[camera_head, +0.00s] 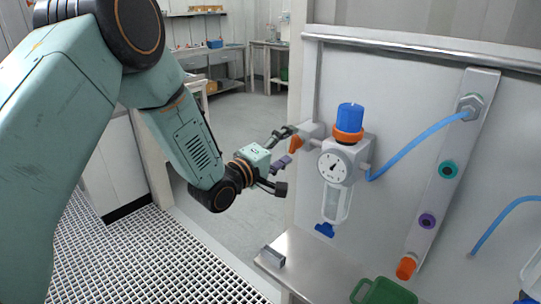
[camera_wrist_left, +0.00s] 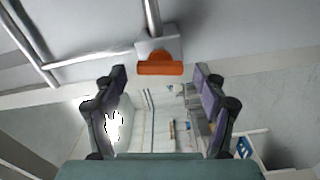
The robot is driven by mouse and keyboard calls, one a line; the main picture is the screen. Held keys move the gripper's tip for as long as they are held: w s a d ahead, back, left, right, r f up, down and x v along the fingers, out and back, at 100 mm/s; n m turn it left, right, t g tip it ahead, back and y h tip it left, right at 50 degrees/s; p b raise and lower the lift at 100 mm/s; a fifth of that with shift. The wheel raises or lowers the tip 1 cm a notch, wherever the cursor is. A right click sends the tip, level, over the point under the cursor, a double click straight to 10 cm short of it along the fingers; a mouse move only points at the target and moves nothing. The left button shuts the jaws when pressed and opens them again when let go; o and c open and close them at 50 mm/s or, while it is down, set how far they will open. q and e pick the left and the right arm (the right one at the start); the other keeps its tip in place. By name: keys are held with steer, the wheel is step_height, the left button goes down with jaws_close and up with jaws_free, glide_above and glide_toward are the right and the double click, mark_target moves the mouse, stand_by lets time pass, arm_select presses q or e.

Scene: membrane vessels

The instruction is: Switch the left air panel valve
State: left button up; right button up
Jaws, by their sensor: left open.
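The left air panel valve has an orange handle (camera_head: 296,144) on a grey body, at the left edge of the air panel (camera_head: 400,120). In the left wrist view the orange handle (camera_wrist_left: 160,68) shows at top centre, beyond the fingertips and between their lines. My left gripper (camera_head: 284,161) is open and empty, just left of the valve in the head view. Its two dark fingers also show spread apart in the left wrist view (camera_wrist_left: 160,78). I see no contact with the handle. My right gripper is not in view.
Right of the valve is a regulator with a blue knob (camera_head: 350,117) and a gauge (camera_head: 333,167). A blue hose (camera_head: 415,146) runs to a metal strip with coloured ports. A green container (camera_head: 384,291) is at the bottom. Open floor lies left of the panel.

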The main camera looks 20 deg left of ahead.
arm_select(q)
steer(key=v, duration=1.1)
steer(key=shift+w, duration=0.1)
